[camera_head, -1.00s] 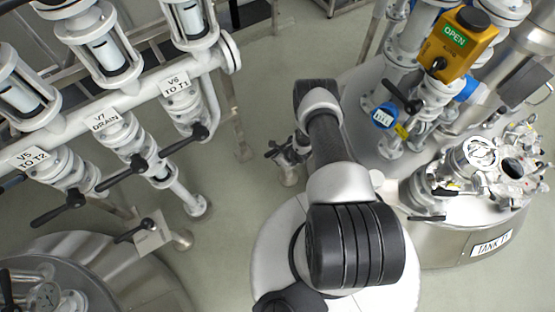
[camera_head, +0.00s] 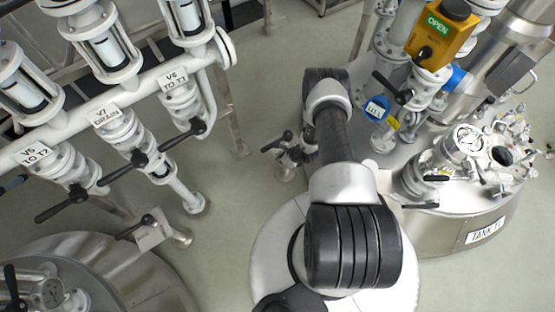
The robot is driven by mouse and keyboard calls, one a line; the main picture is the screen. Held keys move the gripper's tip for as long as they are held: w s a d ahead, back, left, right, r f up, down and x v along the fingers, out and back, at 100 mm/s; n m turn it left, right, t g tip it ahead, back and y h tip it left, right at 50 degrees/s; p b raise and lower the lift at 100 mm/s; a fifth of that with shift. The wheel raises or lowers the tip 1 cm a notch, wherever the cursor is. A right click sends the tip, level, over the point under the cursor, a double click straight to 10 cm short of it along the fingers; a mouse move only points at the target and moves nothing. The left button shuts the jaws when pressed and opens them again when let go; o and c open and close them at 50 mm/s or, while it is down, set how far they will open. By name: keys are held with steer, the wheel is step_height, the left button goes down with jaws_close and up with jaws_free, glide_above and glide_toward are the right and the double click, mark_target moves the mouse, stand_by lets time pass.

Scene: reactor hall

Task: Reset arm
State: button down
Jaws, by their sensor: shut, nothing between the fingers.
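My arm stands in the middle of the camera_head view. Its large black and silver shoulder joint (camera_head: 352,245) sits over my round white base. The dark upper link (camera_head: 334,135) reaches up the picture to a silver and black elbow (camera_head: 326,90). The parts beyond the elbow are hidden. My gripper is not in view.
At left, a white pipe rack (camera_head: 120,95) carries valves labelled V5, V6 and V7, their black handles jutting toward me. Tank T1 (camera_head: 450,235) stands close at right, with a yellow OPEN actuator (camera_head: 440,35) above. A low valve (camera_head: 287,155) stands left of my arm. Floor (camera_head: 235,200) is clear between.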

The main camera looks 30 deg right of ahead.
steer(key=v, duration=0.1)
steer(key=p+v, duration=0.1)
steer(key=v, duration=0.3)
steer(key=shift+s+a, duration=0.15)
steer(key=shift+a, duration=0.2)
steer(key=shift+f, duration=0.1)
